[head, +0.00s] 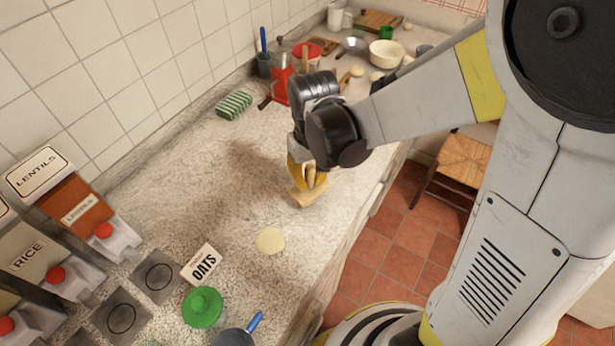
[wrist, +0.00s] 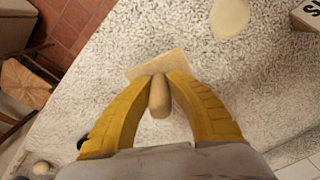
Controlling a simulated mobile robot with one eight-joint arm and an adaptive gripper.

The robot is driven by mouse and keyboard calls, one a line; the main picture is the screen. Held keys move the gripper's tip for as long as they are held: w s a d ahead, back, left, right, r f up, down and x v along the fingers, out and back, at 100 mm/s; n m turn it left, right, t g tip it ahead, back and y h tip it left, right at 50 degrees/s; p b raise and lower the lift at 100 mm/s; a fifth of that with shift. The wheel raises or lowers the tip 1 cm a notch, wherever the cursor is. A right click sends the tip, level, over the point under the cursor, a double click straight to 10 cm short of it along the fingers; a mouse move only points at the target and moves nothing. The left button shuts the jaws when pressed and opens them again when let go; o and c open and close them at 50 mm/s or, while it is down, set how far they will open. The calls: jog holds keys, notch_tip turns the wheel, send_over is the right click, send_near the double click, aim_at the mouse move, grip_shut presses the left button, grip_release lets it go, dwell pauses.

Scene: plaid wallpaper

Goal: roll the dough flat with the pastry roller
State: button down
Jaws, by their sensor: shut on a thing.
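The dough (head: 270,241) is a pale flat round piece on the speckled counter. It also shows at the top of the wrist view (wrist: 229,17). My gripper (head: 307,180) is above the counter, behind the dough in the head view and apart from it. Its yellow fingers (wrist: 160,88) are shut on the handle of the wooden pastry roller (wrist: 158,64). The roller's pale wooden head (head: 309,193) sticks out below the fingertips. I cannot tell whether the roller touches the counter.
An OATS box (head: 202,264), a green lid (head: 202,307) and a blue-handled pan (head: 236,336) stand near the dough. Dispensers (head: 78,214) line the left wall. A striped sponge (head: 234,105) and a red grinder (head: 281,83) stand behind. The counter's middle is clear; its front edge is close.

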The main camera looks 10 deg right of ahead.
aim_at(311, 167)
jog(key=shift+w+a+f+b, duration=0.2)
jog(key=shift+w+a, duration=0.15)
jog(key=shift+w, duration=0.3)
jog(key=shift+w+a+f+b, duration=0.1)
jog(key=shift+w+a+b, duration=0.2)
jog(key=shift+w, duration=0.3)
jog(key=shift+w+a+f+b, duration=0.15)
jog(key=shift+w+a, duration=0.2)
jog(key=shift+w, duration=0.3)
jog(key=shift+s+d+r, duration=0.1)
jog(key=shift+s+d, duration=0.25)
jog(key=shift+s, duration=0.35)
jog(key=shift+s+d+r, duration=0.1)
jog(key=shift+s+d, duration=0.3)
jog(key=shift+s, duration=0.25)
jog(key=shift+s+d, duration=0.35)
jog(key=shift+s, duration=0.35)
notch_tip(311, 167, up, 7)
jog(key=p, duration=0.6)
jog(key=f+b, duration=0.2)
jog(key=w+f+b, duration=0.1)
jog(key=f, duration=0.1)
jog(key=w+a+f+b, duration=0.1)
jog(key=f+b, duration=0.1)
jog(key=shift+w+a+f+b, duration=0.1)
jog(key=shift+f+b, duration=0.05)
jog(key=shift+b, duration=0.2)
